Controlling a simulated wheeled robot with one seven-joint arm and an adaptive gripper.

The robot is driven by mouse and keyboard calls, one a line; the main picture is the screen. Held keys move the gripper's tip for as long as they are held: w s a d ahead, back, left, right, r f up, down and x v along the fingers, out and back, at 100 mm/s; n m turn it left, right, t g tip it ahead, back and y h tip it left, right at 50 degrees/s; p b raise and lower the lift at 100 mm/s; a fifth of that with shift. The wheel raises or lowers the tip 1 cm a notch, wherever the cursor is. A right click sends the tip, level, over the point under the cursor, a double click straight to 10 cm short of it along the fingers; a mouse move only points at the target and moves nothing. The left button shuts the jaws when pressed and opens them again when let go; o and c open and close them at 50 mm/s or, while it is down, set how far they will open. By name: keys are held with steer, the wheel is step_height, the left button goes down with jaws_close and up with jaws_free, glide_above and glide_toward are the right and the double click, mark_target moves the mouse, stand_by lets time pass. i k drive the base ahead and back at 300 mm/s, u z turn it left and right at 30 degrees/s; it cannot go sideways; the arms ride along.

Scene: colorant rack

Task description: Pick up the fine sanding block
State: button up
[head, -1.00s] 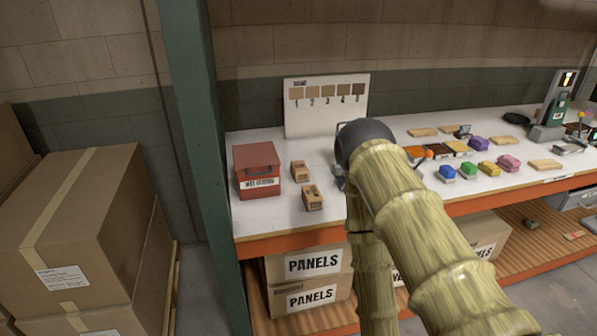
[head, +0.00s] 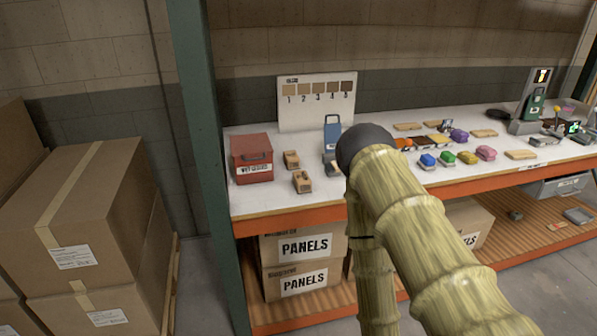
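Two small wood-coloured blocks lie on the white bench top beside the red box. One block (head: 291,159) is farther back, and the other block (head: 302,181) is nearer the front edge. They look like sanding blocks, but any grade marking is too small to read, so I cannot tell which is the fine one. Nothing touches either block. My arm, in a pale ribbed cover, reaches up over the bench to the right of the blocks. My gripper is hidden behind its dark joint.
A red box (head: 251,158) stands left of the blocks. A blue upright device (head: 332,133) stands to their right, near my arm. A numbered colour board (head: 316,103) is behind. Several coloured blocks lie farther right. A green post (head: 199,130) bounds the bench's left end.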

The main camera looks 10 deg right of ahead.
mark_target(291, 159)
steer(key=k, duration=0.6)
steer(key=u, duration=1.25)
steer(key=i, duration=1.8)
steer(key=z, duration=1.1)
